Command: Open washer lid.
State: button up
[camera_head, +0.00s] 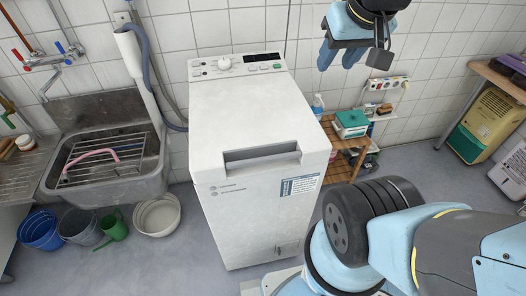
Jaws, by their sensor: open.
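The white top-loading washer (265,190) stands upright against the tiled wall in the middle of the view. Its lid (245,110) lies flat and closed on top, with a recessed handle (262,158) at the front edge. The control panel (237,65) with a dial is at the back. My gripper (338,60) hangs in the upper part of the view, to the right of the control panel, with its blue fingers apart and empty. It is not touching the washer.
A metal sink (148,165) with a rack stands left of the washer. Buckets (157,214) sit on the floor below it. A small wooden shelf (338,168) with boxes is to the right. A yellowish appliance (488,122) stands farther right. Grey floor is open between them.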

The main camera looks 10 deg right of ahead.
aim_at(252, 125)
jog(key=u, duration=0.05)
jog(key=k, duration=0.35)
jog(key=u, duration=1.4)
jog(key=k, duration=1.1)
jog(key=z, duration=1.35)
jog(key=i, duration=1)
jog(key=u, duration=0.05)
